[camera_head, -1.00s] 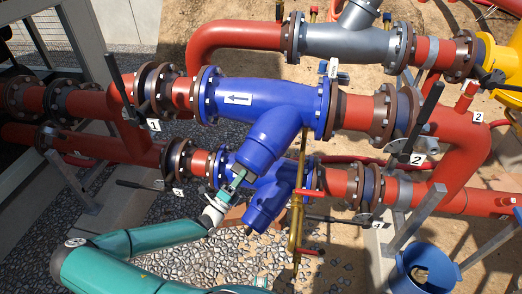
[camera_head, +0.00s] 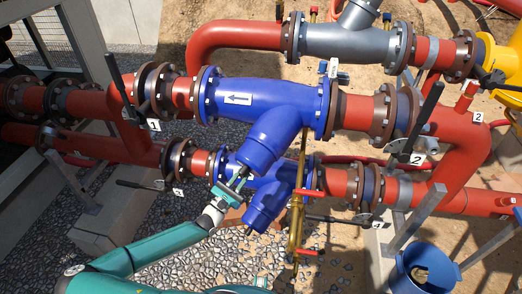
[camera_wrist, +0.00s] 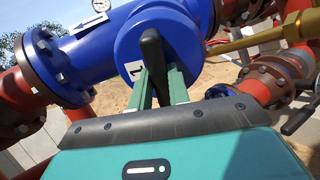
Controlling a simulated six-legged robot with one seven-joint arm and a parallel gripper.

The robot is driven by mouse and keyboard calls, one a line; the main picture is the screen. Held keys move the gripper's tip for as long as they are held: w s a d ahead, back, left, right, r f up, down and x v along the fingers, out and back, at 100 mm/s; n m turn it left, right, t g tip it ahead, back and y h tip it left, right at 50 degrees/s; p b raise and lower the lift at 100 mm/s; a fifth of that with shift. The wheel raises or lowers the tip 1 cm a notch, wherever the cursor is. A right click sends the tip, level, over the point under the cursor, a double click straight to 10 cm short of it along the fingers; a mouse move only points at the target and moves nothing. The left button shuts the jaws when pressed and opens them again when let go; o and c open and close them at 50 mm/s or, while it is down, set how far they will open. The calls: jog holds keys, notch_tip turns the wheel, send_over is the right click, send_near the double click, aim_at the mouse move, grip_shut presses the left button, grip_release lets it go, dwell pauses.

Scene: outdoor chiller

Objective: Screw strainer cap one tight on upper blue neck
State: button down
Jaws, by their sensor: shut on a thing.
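The upper blue strainer (camera_head: 300,95) has a neck (camera_head: 270,135) that slants down to the left. In the wrist view, strainer cap one (camera_wrist: 185,50) is a round blue disc with a white "1" label and a raised dark bar handle (camera_wrist: 151,55). The cap sits at the end of the upper neck; whether a thread gap remains cannot be seen. My gripper (camera_head: 238,180) is at the neck's lower end. In the wrist view, its two green fingers (camera_wrist: 158,82) are shut on the bar handle, one on each side.
The lower blue strainer (camera_head: 262,205) lies close below and right of my gripper. A brass pipe with red-handled valves (camera_head: 297,215) stands to its right. Red flanged pipes run on both sides. A blue bucket (camera_head: 425,270) stands at lower right. Gravel lies below the arm.

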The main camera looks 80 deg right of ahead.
jog(key=m, duration=0.4)
jog(key=shift+r, duration=0.1)
jog(key=m, duration=0.5)
jog(key=c, duration=0.8)
grip_release()
jog(key=shift+o, duration=0.2)
jog(key=v, duration=1.2)
jog(key=v, duration=1.3)
jog(key=shift+w+a, duration=0.25)
